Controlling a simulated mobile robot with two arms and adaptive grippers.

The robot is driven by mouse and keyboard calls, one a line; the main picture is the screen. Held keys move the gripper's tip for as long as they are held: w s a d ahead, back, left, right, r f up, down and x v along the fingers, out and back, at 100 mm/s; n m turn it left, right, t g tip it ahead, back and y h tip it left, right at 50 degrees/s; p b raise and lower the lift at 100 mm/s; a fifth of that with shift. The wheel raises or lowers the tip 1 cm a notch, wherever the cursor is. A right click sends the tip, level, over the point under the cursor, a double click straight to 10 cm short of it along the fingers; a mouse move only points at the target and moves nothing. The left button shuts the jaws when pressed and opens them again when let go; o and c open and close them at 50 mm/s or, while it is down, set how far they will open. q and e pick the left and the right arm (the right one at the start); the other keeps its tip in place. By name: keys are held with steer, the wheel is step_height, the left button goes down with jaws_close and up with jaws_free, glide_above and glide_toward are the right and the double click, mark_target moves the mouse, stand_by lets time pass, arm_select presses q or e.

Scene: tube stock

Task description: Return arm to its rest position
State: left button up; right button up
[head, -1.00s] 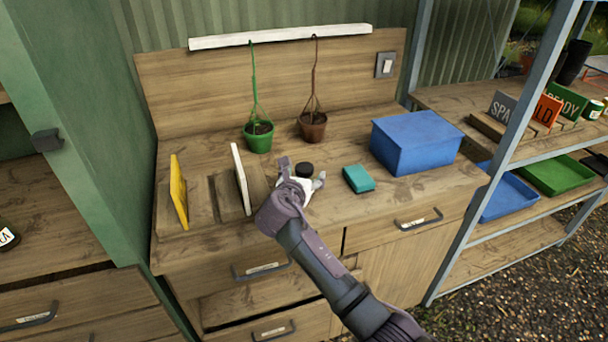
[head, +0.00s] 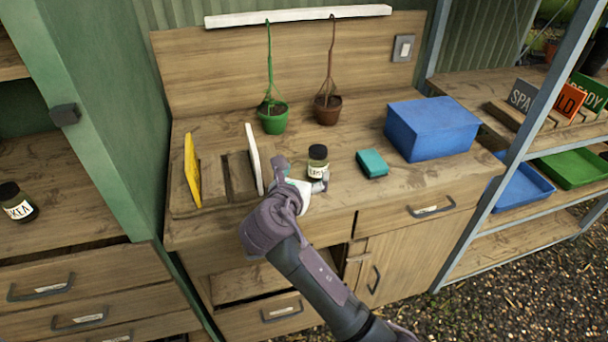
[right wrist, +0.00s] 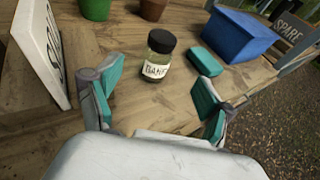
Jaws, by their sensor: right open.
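My right gripper (head: 303,180) is open and empty above the front of the wooden workbench (head: 350,205). Its two teal-padded fingers are spread in the right wrist view (right wrist: 155,105). A small glass jar with a black lid and a white label (head: 318,162) stands upright on the bench just beyond the fingertips. In the right wrist view the jar (right wrist: 157,58) stands ahead of the fingers and clear of them. My left gripper is not in view.
A teal block (head: 372,163) and a blue box (head: 431,129) lie right of the jar. A yellow board (head: 192,171) and a white sign (head: 254,158) stand left. Green (head: 273,119) and brown (head: 327,109) pots hang behind. Another jar (head: 17,203) is at far left.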

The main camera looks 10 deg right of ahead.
steer(key=shift+s+a+r, duration=0.1)
steer(key=shift+s+a, duration=0.05)
steer(key=shift+s, duration=0.1)
